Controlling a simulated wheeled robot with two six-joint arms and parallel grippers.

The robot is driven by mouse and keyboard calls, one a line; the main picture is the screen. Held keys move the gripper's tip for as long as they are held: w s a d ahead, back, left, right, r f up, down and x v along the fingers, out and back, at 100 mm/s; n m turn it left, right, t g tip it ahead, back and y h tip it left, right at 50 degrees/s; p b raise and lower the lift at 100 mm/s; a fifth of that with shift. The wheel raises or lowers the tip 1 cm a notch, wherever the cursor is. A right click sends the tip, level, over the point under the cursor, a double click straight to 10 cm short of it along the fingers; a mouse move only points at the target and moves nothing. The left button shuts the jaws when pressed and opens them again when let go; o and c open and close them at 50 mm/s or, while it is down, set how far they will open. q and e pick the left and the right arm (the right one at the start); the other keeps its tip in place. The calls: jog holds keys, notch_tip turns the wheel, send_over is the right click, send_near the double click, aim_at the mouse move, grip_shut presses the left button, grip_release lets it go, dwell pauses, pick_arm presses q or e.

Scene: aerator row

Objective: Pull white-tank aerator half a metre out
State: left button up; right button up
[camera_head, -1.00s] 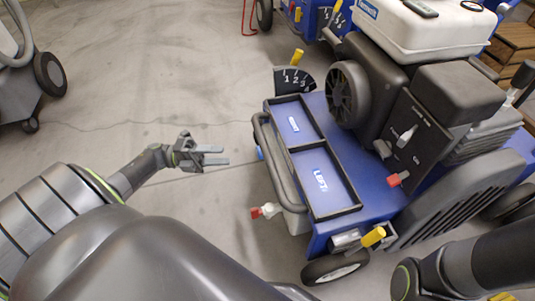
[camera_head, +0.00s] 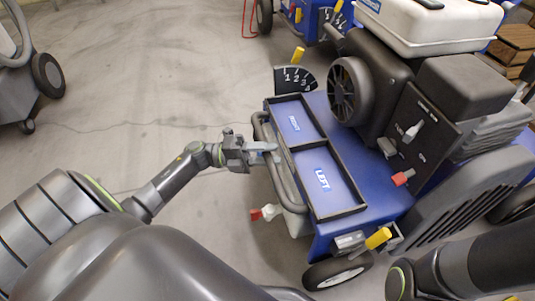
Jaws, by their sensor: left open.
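The white-tank aerator is a blue machine with a white tank (camera_head: 430,25) on top and a dark engine in the middle. Its blue deck (camera_head: 385,195) has a black-framed tray marked LEFT. A grey bar handle (camera_head: 287,188) runs along its left side. My left gripper (camera_head: 274,152) is open at the upper part of this bar, its fingers reaching over or beside it. I cannot tell whether the bar lies between the fingers or touches them. My right gripper is out of view; only part of my right arm shows at lower right.
Another blue machine (camera_head: 318,20) stands behind at the top. A grey machine with a black wheel (camera_head: 47,75) is at far left. A black numbered dial with a yellow knob (camera_head: 298,54) sits at the deck's back corner. The concrete floor (camera_head: 140,90) on the left is clear.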

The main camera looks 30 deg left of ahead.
pick_arm(q)
jog(key=shift+c, duration=0.3)
grip_shut()
jog(key=shift+s+a+p, duration=0.4)
jog(key=shift+s+a, duration=0.5)
jog(key=shift+s, duration=0.15)
jog(key=shift+c, duration=1.8)
grip_release()
jog(key=shift+a, duration=0.1)
jog(key=o, duration=0.4)
jog(key=shift+w, duration=0.1)
jog(key=shift+d, duration=0.2)
